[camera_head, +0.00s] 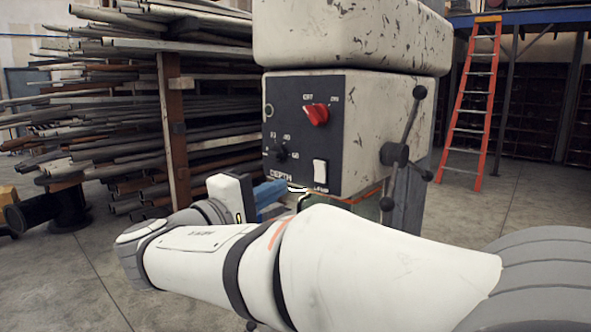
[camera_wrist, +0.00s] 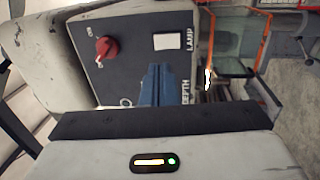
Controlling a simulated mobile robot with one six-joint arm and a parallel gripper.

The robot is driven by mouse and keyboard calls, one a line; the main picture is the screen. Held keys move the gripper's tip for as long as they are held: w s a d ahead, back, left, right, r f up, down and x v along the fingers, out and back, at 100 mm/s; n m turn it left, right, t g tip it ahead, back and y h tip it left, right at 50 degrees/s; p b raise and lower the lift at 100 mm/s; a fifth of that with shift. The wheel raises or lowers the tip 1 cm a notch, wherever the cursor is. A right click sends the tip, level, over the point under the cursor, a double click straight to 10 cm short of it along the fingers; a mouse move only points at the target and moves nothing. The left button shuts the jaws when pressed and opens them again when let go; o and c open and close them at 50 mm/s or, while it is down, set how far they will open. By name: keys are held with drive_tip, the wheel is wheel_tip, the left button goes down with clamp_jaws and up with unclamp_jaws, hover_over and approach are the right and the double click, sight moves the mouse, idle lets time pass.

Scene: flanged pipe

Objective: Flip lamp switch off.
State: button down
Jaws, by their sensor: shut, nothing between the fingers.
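The lamp switch (camera_head: 320,173) is a white rocker above the "LAMP" label, low on the dark control panel (camera_head: 290,135) of a worn white machine. It also shows in the wrist view (camera_wrist: 167,41), clear of my fingers. My gripper (camera_head: 283,187) has blue fingers, closed together and empty, near the panel's lower edge, left of the switch. In the wrist view my fingertips (camera_wrist: 158,68) lie below the switch in the picture and hide part of the panel. Contact with the panel cannot be told. A bright white glow (camera_head: 297,189) shows under the panel.
A red rotary knob (camera_head: 316,114) sits above the switch, and a black knob (camera_head: 281,151) sits to its left. A spoked handle (camera_head: 396,154) sticks out at the machine's right side. Racked pipes (camera_head: 90,110) stand behind left; an orange ladder (camera_head: 473,105) stands behind right.

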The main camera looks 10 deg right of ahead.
sight(319, 167)
drive_tip(key=p+x, duration=0.2)
drive_tip(key=x, duration=0.7)
drive_tip(key=shift+d, duration=0.2)
drive_tip(key=shift+w+d+r+y, duration=0.15)
drive_tip(key=shift+r+y, duration=0.05)
drive_tip(key=shift+y, duration=0.1)
drive_tip(key=shift+a, duration=0.25)
drive_tip(key=r+b+v, duration=0.2)
drive_tip(key=v, duration=1.1)
drive_tip(key=shift+s+a+r, duration=0.2)
drive_tip(key=shift+a+r, duration=0.1)
